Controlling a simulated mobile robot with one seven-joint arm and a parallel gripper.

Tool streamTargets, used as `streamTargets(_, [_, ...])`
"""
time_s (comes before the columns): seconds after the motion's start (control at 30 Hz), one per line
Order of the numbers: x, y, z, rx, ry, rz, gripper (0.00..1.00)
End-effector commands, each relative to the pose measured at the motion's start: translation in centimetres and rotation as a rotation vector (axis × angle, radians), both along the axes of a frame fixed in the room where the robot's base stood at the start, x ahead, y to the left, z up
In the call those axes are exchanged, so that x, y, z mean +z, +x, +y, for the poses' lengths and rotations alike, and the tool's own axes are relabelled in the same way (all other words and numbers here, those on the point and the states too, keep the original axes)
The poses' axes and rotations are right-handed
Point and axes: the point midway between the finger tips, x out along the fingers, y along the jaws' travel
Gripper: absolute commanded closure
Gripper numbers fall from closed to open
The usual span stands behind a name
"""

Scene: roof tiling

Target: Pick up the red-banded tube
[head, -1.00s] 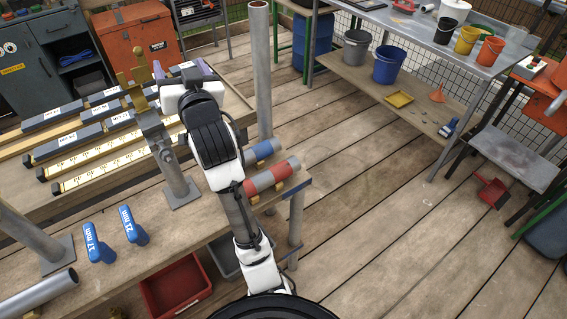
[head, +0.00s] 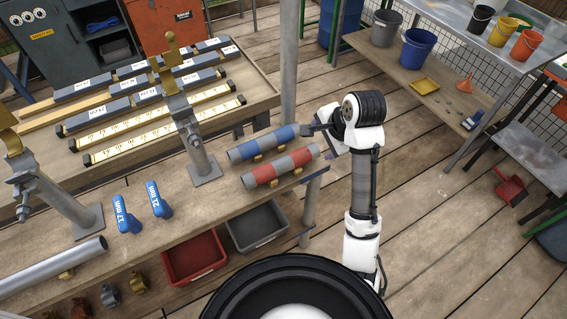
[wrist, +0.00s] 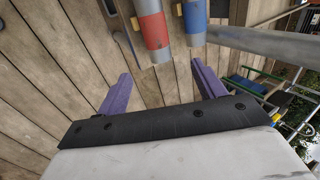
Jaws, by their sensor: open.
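The red-banded tube (head: 280,166) is grey with red bands and lies on small supports near the right end of the wooden bench. It also shows at the top of the wrist view (wrist: 151,28). A blue-banded tube (head: 262,143) lies parallel just behind it, and shows to its right in the wrist view (wrist: 194,20). My gripper (wrist: 158,84) is open and empty, its two purple fingers apart. The ends of both tubes appear beyond the fingertips, not between them. In the head view, my arm's wrist hides most of the gripper, just right of the tubes.
An upright metal pole (head: 289,70) rises behind the tubes. Blue 21 mm (head: 158,200) and 17 mm (head: 126,215) tools lie left on the bench (head: 215,208). Red (head: 193,258) and grey (head: 256,226) bins sit below.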

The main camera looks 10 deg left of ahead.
Motion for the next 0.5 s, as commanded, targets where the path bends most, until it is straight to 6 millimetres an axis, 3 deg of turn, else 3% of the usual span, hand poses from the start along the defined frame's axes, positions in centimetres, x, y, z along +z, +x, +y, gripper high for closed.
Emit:
streamTargets(0.23, [-2.3, 0.6, 0.8, 0.004, 0.000, 0.010, 0.31])
streamTargets(0.5, [-3.6, 1.4, 1.3, 0.005, 0.000, 0.000, 0.31])
